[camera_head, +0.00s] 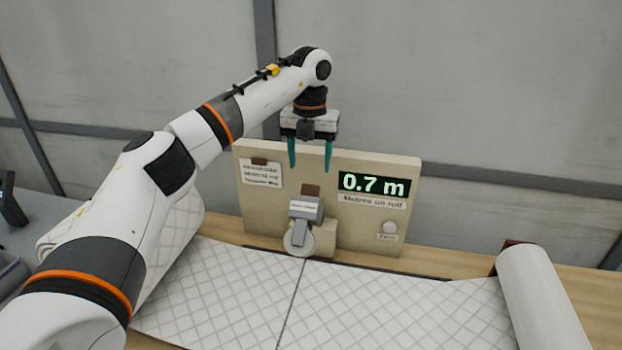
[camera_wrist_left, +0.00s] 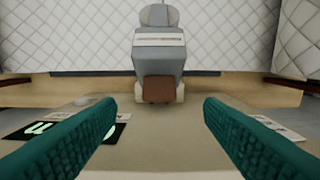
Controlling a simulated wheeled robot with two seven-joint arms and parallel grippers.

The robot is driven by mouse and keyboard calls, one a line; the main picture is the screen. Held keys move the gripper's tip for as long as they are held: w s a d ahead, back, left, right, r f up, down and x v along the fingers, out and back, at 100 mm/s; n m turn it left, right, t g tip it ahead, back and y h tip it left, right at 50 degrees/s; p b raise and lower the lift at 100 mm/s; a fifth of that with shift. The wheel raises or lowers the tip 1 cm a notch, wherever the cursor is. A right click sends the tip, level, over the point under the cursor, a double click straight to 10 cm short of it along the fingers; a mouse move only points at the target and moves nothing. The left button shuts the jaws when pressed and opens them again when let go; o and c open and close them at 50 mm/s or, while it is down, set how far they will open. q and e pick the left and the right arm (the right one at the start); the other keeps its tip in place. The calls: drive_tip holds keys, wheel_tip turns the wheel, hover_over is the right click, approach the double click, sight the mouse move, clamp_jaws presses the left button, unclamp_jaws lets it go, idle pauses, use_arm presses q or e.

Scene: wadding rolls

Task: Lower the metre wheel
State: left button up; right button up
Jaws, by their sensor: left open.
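The metre wheel (camera_head: 298,239) is a pale disc at the end of a grey arm with a grey housing (camera_head: 306,207), mounted on the front of a beige panel (camera_head: 350,162). The housing also shows in the left wrist view (camera_wrist_left: 159,52), with a brown block (camera_wrist_left: 159,89) at its near end. The wheel sits at the edge of the quilted wadding (camera_head: 240,290); I cannot tell whether it touches it. My left gripper (camera_head: 309,168) is open and empty, pointing down above the panel, with teal fingers either side of the housing in the wrist view. My right gripper is out of view.
The panel carries a display (camera_head: 374,185) reading 0.7 m, a round button (camera_head: 390,227) and a paper notice (camera_head: 261,173). A white roll (camera_head: 540,300) lies at the right and a quilted roll (camera_head: 180,235) at the left, partly behind my arm. A grey wall stands behind.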

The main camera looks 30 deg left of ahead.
sight(310, 186)
use_arm(q)
drive_tip(key=f, duration=0.5)
drive_tip(key=shift+w+p, duration=0.2)
drive_tip(key=shift+p, duration=0.2)
drive_tip(key=shift+f, duration=0.8)
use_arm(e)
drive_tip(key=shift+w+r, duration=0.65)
use_arm(q)
drive_tip(key=shift+c, duration=0.2)
